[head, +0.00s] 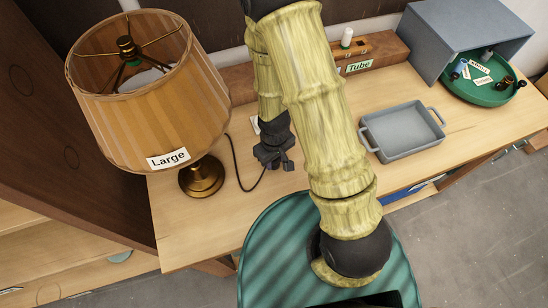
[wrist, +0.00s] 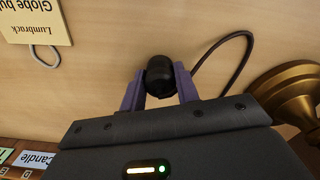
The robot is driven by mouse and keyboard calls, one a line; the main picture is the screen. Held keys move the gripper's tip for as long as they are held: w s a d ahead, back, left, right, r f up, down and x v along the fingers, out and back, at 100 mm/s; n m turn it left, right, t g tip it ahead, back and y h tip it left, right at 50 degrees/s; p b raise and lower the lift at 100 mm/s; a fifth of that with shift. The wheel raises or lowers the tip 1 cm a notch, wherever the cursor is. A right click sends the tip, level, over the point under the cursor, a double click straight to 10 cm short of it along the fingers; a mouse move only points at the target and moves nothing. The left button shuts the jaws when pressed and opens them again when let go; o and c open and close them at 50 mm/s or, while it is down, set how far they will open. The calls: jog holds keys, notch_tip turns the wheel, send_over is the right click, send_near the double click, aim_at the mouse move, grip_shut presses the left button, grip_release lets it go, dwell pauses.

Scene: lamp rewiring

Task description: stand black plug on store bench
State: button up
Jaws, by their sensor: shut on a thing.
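The black plug (wrist: 160,73) sits between the two purple fingers of my gripper (wrist: 158,88) in the wrist view. My gripper is shut on it, above or at the pale wooden bench top (wrist: 110,55); I cannot tell whether the plug touches the wood. A black cord (wrist: 235,38) curves from the plug towards the brass lamp base (wrist: 290,90). In the head view my gripper (head: 274,160) is low over the bench (head: 212,228), right of the lamp labelled "Large" (head: 150,95). The plug is mostly hidden there by the gripper, and the cord (head: 237,172) runs to it.
A grey tray (head: 405,130) stands right of my arm. Behind are a wooden rack labelled "Tube" (head: 385,48), a grey box (head: 455,35) and a green round tray (head: 480,92) with small parts. A "Lumbrack" tag (wrist: 35,20) lies near the plug. A green round surface (head: 262,255) is in front.

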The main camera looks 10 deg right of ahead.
jog(key=shift+f+b, duration=0.4)
dwell(0.3)
jog(key=o, duration=1)
jog(key=shift+o, duration=0.2)
jog(key=shift+r, duration=0.1)
notch_tip(320, 180, up, 17)
jog(key=shift+r+p, duration=0.15)
jog(key=shift+p, duration=0.15)
jog(key=s+d+r+m+t, duration=0.1)
jog(key=d+r+m, duration=0.3)
jog(key=d, duration=0.5)
jog(key=shift+m+t, duration=0.8)
jog(key=shift+m, duration=0.1)
jog(key=shift+d, duration=0.1)
